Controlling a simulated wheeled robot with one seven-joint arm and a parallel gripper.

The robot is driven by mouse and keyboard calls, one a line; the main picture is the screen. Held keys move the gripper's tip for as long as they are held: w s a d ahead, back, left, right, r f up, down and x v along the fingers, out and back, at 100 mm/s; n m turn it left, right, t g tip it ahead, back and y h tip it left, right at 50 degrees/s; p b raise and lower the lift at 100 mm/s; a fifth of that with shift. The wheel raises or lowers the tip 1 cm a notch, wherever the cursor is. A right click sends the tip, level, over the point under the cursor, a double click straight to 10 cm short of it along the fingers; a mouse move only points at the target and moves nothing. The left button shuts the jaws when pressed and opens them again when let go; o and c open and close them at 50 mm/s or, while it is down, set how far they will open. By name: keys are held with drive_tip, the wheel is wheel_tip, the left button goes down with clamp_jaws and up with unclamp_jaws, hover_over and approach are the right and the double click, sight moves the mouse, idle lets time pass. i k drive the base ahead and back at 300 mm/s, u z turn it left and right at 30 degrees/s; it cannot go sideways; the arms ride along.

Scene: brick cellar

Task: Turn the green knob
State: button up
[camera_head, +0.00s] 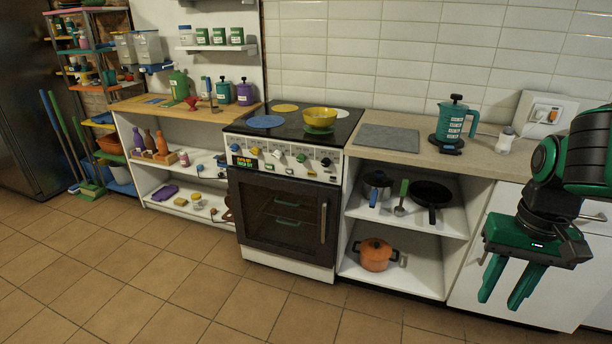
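The green knob (300,158) appears to be one of a row of small, differently coloured knobs on the white front panel of the stove (283,180). It is small in the picture, so its turn angle cannot be made out. My gripper (499,302) hangs at the right side, in front of the white cabinet, with its two green fingers pointing down. The fingers are apart with nothing between them. My gripper is well to the right of the knob and touches nothing.
The oven door (283,216) below the knobs is closed. A yellow bowl (319,118) stands on the cooktop. Right of the stove, an open shelf holds pans and an orange pot (375,255). A teal moka pot (452,122) stands on the counter. The tiled floor ahead is clear.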

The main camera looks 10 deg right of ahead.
sight(301, 158)
drive_tip(key=z, duration=0.25)
drive_tip(key=i, duration=1.25)
drive_tip(key=z, duration=0.1)
